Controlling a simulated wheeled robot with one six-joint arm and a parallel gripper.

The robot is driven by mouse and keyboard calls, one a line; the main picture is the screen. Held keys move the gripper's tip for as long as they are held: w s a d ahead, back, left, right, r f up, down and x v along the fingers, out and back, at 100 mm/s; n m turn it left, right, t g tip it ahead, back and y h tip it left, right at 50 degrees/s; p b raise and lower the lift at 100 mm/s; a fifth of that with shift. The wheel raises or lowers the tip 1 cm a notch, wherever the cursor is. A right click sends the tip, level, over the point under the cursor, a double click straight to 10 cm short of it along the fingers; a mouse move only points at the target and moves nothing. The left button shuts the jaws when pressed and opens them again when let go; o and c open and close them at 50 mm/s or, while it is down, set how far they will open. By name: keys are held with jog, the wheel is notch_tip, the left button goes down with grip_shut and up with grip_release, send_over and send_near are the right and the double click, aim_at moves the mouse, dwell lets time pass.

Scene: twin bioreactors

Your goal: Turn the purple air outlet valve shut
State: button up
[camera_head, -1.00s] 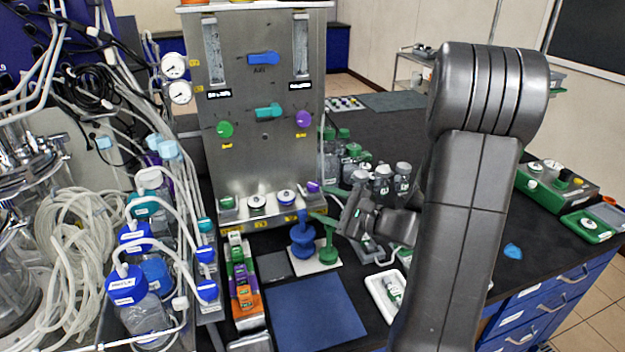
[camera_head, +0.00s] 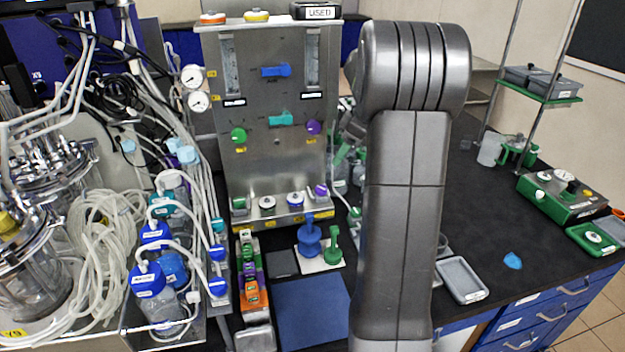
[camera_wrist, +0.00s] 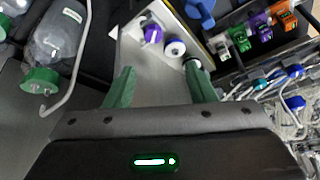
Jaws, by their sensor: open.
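Two purple valve parts show on the steel panel (camera_head: 275,165); their labels are too small to read. A round purple knob (camera_head: 313,127) sits on the panel's right side. A smaller purple knob (camera_head: 321,190) sits at the right end of the bottom ledge, and it also shows in the wrist view (camera_wrist: 152,33), ahead of the fingertips. My gripper (camera_wrist: 158,72) is open, with two green fingers apart and nothing between them. In the head view it is at the panel's right edge, mostly hidden behind my arm. It is not touching the ledge knob.
A green knob (camera_head: 238,135), a teal lever (camera_head: 281,119) and a blue lever (camera_head: 276,71) share the panel. White-rimmed caps line the ledge. A green-capped bottle (camera_wrist: 58,38) stands beside my gripper.

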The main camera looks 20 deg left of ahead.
aim_at(321, 188)
jog(key=shift+n, duration=0.4)
jog(key=p+x, duration=0.1)
jog(key=x, duration=0.7)
jog(key=w+p+x, duration=0.1)
jog(key=x, duration=0.4)
jog(key=shift+d+p, duration=0.15)
jog(key=shift+p, duration=0.15)
jog(key=shift+h, duration=0.3)
jog(key=c, duration=1)
